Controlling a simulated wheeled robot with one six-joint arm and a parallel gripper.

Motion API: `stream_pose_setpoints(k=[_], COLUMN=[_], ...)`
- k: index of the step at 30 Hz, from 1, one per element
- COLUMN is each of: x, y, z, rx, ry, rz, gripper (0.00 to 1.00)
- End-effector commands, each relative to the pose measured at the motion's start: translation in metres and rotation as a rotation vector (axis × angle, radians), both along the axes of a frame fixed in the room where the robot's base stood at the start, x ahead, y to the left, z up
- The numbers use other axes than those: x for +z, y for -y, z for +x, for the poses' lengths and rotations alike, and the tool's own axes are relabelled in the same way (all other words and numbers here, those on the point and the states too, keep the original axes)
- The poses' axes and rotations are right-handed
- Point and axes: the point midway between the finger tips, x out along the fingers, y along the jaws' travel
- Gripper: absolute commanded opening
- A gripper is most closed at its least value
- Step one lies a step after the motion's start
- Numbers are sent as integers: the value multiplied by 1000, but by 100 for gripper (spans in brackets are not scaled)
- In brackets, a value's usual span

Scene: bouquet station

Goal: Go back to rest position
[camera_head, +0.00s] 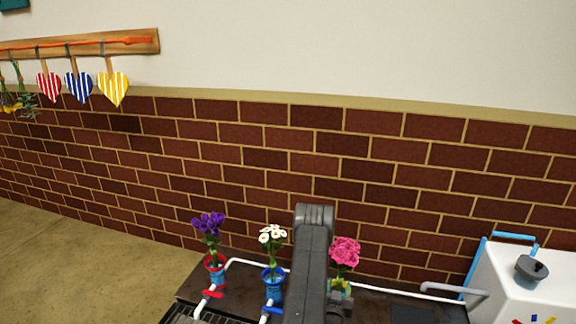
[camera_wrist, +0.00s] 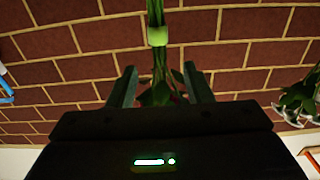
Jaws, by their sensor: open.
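My gripper (camera_wrist: 160,76) is open in the wrist view, its two fingers apart. A bundle of green stems with a light green band (camera_wrist: 157,36) runs between or just beyond the fingers; I cannot tell the depth. Its lower end in the picture is hidden behind the gripper body. In the head view my arm reaches up and hides part of the station. A pink bouquet (camera_head: 344,252) stands just right of the arm, its holder partly hidden.
White daisies (camera_head: 273,235) in a blue vase (camera_head: 273,288) and purple flowers (camera_head: 209,225) in a red-rimmed vase stand left of my arm. White pipes run along the dark station. A white box (camera_head: 525,285) stands at right; a brick wall (camera_head: 240,155) is behind.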

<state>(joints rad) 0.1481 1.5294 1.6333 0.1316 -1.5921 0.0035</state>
Motion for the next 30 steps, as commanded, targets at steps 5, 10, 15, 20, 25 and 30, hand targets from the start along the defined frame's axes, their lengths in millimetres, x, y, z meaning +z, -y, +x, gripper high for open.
stream_pose_setpoints(k=[5, 10, 15, 20, 25, 30], x=[-2, 3, 24, 29, 29, 27], y=[11, 19, 18, 18, 18, 17], z=[36, 65, 62, 62, 62, 60], rx=[-1, -1, 0, 0, 0, 3], ry=[5, 3, 1, 0, 0, -5], rz=[-1, -1, 0, -1, -1, 0], gripper=[46, 46, 46, 46, 46, 46])
